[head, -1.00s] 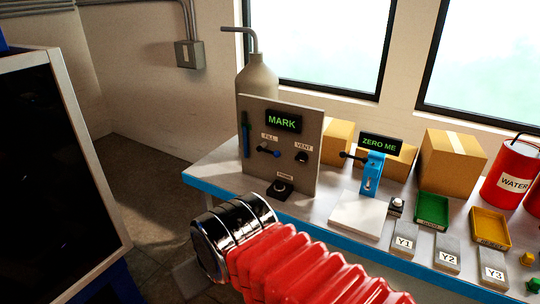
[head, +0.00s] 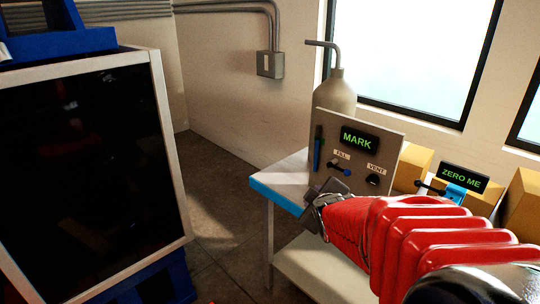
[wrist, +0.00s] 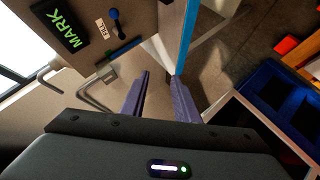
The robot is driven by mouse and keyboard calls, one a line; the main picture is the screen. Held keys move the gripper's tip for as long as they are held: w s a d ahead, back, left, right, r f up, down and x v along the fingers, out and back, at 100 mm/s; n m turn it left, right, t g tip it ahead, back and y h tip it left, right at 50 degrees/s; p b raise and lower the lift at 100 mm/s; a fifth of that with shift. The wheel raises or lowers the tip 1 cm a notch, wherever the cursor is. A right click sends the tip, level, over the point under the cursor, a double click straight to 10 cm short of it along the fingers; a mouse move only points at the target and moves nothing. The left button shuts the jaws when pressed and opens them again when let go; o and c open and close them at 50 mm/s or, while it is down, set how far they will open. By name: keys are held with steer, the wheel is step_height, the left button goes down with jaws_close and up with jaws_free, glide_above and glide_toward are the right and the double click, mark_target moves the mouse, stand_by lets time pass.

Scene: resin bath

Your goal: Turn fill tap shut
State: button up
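The fill tap (head: 341,170) is a small dark blue lever with a ball end, under the FILL label on a grey upright panel. Its lever lies nearly level, sloping slightly down to the right. In the wrist view the fill tap (wrist: 116,19) is near the top, beside its label. My gripper (wrist: 160,76) is open and empty, its two fingers apart, with the tap beyond and to the left of their tips. In the head view my gripper (head: 325,191) is at the panel's lower left; its fingertips are hard to make out there.
The panel carries a green MARK display (head: 359,139), a VENT knob (head: 373,179) and a blue gauge strip (head: 317,152). A grey bottle (head: 337,92) stands behind it. The ZERO ME stand (head: 462,180) is to the right. Open floor lies left of the bench (head: 277,193).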

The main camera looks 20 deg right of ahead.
mark_target(339, 169)
steer(key=d+f+n+t+h, duration=0.1)
steer(key=d+f+n+t, duration=0.1)
steer(key=d, duration=0.5)
steer(key=d+f+n+t+h, duration=0.1)
steer(key=d+n, duration=0.2)
steer(key=d, duration=0.5)
steer(key=shift+w+f+n+t, duration=0.3)
steer(key=shift+w+f+t, duration=0.05)
steer(key=shift+w+t, duration=0.1)
steer(key=shift+w, duration=0.1)
steer(key=x, duration=1.3)
steer(key=shift+w+d, duration=0.25)
steer(key=shift+w, duration=0.05)
jaws_close()
